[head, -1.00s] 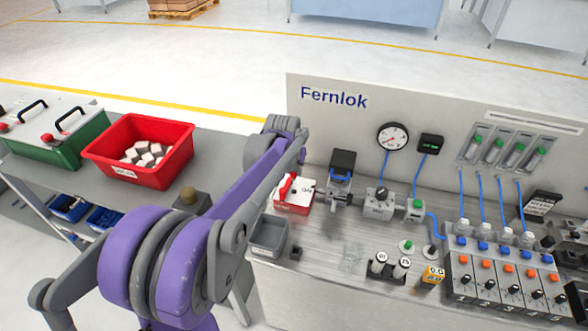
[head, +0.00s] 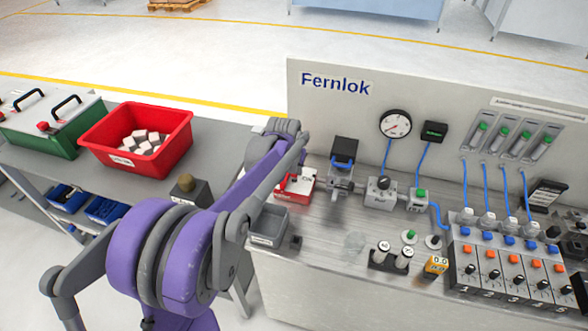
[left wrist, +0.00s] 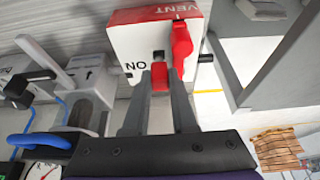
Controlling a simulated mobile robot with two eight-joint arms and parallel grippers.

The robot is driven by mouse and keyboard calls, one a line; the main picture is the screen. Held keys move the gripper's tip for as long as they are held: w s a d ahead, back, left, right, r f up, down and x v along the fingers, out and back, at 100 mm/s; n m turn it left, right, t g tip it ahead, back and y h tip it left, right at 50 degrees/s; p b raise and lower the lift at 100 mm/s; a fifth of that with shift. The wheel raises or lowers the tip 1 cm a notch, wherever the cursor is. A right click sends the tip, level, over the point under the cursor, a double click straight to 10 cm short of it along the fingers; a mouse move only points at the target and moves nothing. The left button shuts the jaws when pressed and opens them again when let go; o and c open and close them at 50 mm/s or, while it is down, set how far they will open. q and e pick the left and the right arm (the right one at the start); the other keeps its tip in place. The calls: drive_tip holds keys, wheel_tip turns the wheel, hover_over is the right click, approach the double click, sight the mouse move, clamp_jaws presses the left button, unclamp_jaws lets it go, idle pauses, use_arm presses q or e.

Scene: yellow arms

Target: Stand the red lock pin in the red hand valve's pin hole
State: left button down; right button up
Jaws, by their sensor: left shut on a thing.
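The red hand valve (head: 302,184) is a white-and-red block at the left of the panel bench, partly hidden by my left arm in the head view. The left wrist view shows its white face (left wrist: 126,42) marked ON, its red side marked VENT, and its red lever (left wrist: 182,48). My left gripper (left wrist: 160,72) is shut on the red lock pin (left wrist: 160,80), close to the white face beside the lever. A dark spot shows just beyond the pin; I cannot tell whether the pin is in the hole. My right gripper is not in view.
A grey tray (head: 285,222) sits in front of the valve. A black-topped fitting (head: 343,165) and a gauge (head: 396,124) stand to its right. A red bin (head: 175,163) of blocks stands on the left table. The bench front is partly clear.

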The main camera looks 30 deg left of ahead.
use_arm(q)
drive_tip(key=shift+f+b, duration=0.4)
drive_tip(key=shift+f, duration=0.35)
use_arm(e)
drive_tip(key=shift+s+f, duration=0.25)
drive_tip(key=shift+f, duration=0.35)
use_arm(q)
drive_tip(key=shift+s, duration=0.1)
drive_tip(key=c, duration=0.6)
unclamp_jaws()
drive_tip(key=shift+d, duration=0.1)
drive_tip(key=shift+c, duration=0.2)
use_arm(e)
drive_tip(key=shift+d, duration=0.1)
use_arm(q)
wheel_tip(320, 180, up, 9)
drive_tip(key=p, duration=0.4)
drive_tip(key=shift+r, duration=0.2)
drive_tip(key=shift+f, duration=0.15)
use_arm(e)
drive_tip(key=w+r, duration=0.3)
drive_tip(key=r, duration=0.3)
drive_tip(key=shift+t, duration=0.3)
